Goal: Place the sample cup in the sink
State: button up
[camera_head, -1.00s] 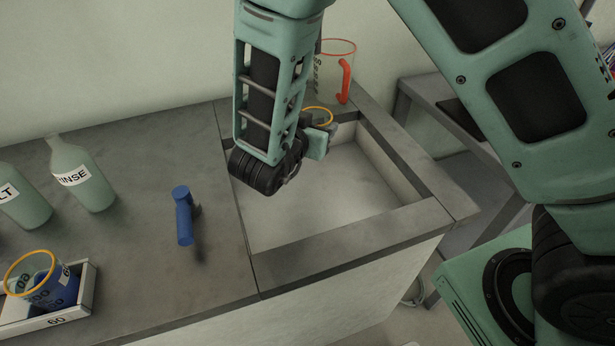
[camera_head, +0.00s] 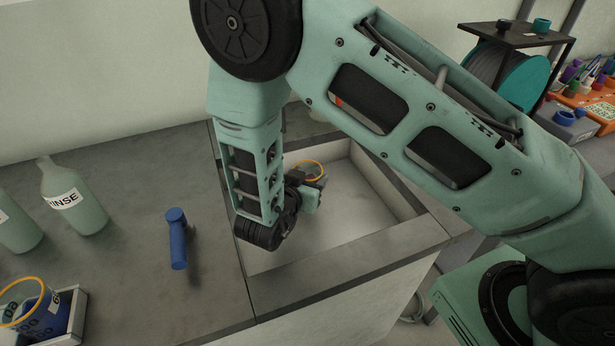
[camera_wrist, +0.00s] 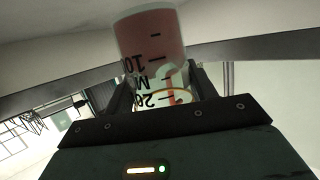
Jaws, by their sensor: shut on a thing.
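The sample cup (camera_head: 312,172) is clear with a yellow-orange rim. In the head view it shows over the back part of the sink (camera_head: 345,255), partly hidden by my gripper (camera_head: 307,190). In the wrist view the cup (camera_wrist: 150,52) has black graduation marks and a reddish part, and it sits between my two dark fingers (camera_wrist: 162,88). My gripper is shut on it. I cannot tell whether the cup touches the sink floor.
Left on the counter are a RINSE bottle (camera_head: 72,195), a blue handled object (camera_head: 177,238) and another yellow-rimmed cup (camera_head: 30,308) in a white tray. Right of the sink, a shelf holds a green spool (camera_head: 525,78). The sink's front floor is clear.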

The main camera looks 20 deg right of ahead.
jog(key=shift+f+b, duration=0.35)
jog(key=shift+f, duration=0.2)
jog(key=shift+f, duration=0.1)
jog(key=o, duration=1)
